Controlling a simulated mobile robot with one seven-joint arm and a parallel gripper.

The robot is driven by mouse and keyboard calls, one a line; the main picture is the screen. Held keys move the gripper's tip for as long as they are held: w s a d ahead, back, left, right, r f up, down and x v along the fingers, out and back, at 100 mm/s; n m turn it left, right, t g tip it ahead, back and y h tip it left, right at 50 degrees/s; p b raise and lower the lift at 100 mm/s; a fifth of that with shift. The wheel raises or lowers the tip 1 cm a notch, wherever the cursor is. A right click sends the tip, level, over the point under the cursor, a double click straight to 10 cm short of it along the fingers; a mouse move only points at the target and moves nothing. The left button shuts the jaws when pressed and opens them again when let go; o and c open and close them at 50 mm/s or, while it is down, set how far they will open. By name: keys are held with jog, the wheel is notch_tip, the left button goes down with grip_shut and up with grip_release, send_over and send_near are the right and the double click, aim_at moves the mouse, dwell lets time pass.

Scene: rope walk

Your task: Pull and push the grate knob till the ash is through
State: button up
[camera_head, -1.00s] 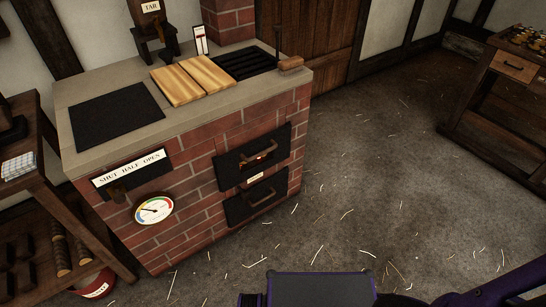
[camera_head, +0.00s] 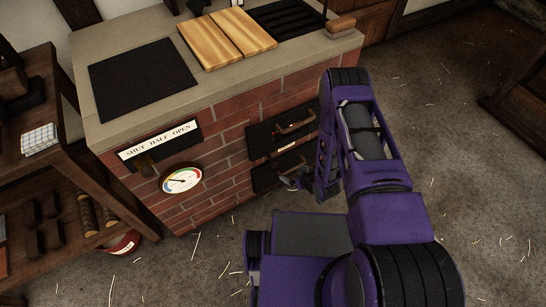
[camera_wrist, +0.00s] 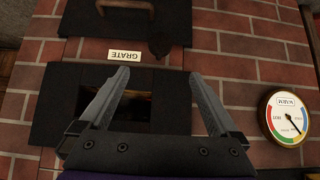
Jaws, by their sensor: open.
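The grate label (camera_wrist: 121,56) sits on the brick between two black iron doors in the wrist view. A dark rounded knob (camera_wrist: 160,43) stands beside the label, just beyond my fingertips. My gripper (camera_wrist: 160,74) is open and empty, its fingers spread on either side of the view below the knob and not touching it.
The lower door's handle (camera_wrist: 126,8) is at the wrist view's top edge. A round dial (camera_head: 182,180) and a damper plate (camera_head: 158,143) are on the stove front. A wooden shelf (camera_head: 95,238) stands left. Straw-strewn floor on the right is open.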

aim_at(278, 167)
jog(key=b+x, duration=0.4)
jog(key=x, duration=1.3)
jog(key=shift+b, duration=0.35)
jog(key=shift+c, duration=0.4)
jog(key=shift+w, duration=0.1)
grip_shut()
